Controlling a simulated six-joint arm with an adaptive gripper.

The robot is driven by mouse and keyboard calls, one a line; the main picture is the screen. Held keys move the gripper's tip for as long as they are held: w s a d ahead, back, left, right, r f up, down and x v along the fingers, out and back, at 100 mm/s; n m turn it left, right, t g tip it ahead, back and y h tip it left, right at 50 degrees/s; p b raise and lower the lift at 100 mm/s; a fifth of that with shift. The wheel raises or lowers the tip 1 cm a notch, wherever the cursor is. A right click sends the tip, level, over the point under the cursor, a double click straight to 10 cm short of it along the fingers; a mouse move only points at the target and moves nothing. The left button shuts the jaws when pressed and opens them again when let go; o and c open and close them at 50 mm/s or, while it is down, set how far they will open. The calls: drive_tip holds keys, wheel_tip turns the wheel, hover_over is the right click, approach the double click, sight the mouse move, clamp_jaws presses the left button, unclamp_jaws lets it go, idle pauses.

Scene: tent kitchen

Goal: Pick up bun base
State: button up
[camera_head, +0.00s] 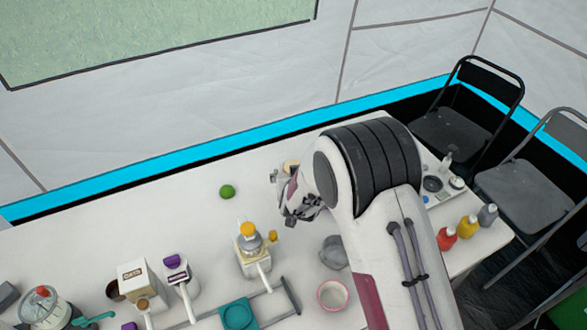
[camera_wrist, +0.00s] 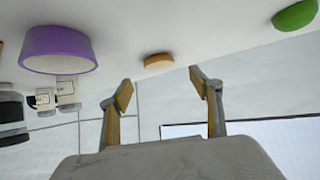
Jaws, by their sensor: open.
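A small tan-brown rounded piece (camera_wrist: 158,61), which looks like the bun base, rests on the white table in the wrist view. It lies ahead of my gripper (camera_wrist: 162,84), roughly in line with the gap between the fingers and apart from them. The fingers are spread and nothing is between them. In the head view my gripper (camera_head: 290,208) is low over the middle of the table. A pale tan thing (camera_head: 291,166) shows just behind it, partly hidden; I cannot tell if it is the same piece.
A green rounded item (camera_head: 227,191) lies left of my gripper; a green item also shows in the wrist view (camera_wrist: 295,15). A purple bowl (camera_wrist: 57,50) is at left there. Dispensers and a teal tray (camera_head: 238,314) crowd the front. Bottles (camera_head: 467,226) stand right.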

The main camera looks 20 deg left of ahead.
drive_tip(key=shift+w+f, duration=0.1)
drive_tip(key=shift+w, duration=0.05)
drive_tip(key=shift+x, duration=1.1)
drive_tip(key=shift+x, duration=2.65)
drive_tip(key=c, duration=0.9)
